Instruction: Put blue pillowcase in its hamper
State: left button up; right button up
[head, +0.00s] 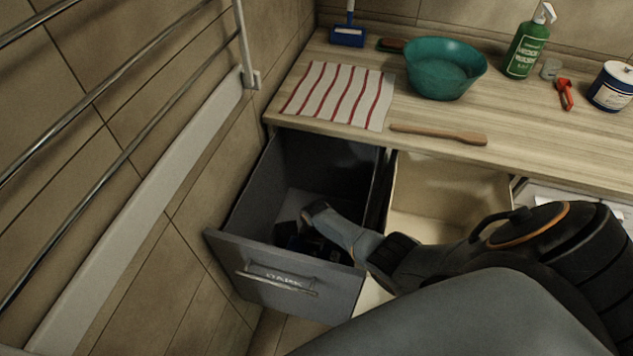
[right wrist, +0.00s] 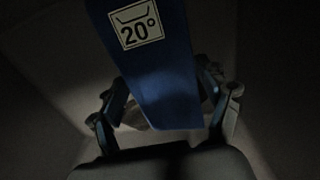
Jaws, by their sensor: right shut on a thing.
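The blue pillowcase (right wrist: 165,75) runs up the middle of the right wrist view, with a white tag reading 20° on it. My right gripper (right wrist: 163,100) has a finger on each side of it and is shut on it. In the head view my right arm reaches down into the open dark grey hamper (head: 285,280) labelled DARK. The gripper is low inside this hamper, and its fingertips and the cloth are hard to make out in the shadow. My left gripper is not in view.
A cream open hamper (head: 450,180) stands right of the dark one. The wooden counter (head: 350,50) behind holds a striped cloth (head: 340,95), a teal basin (head: 445,68), a wooden stick (head: 438,134) and a green spray bottle (head: 526,45). A tiled wall with rails is at left.

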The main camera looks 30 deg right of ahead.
jog(key=shift+w+f, duration=0.1)
jog(key=shift+f, duration=0.8)
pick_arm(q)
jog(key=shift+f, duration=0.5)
pick_arm(e)
jog(key=shift+f+b, duration=0.55)
jog(key=shift+b, duration=0.15)
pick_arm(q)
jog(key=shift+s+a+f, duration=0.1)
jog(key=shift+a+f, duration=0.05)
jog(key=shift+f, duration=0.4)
pick_arm(e)
jog(key=o, duration=1.3)
jog(key=shift+o, duration=0.2)
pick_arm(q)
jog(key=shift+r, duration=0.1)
pick_arm(e)
jog(key=shift+r, duration=0.15)
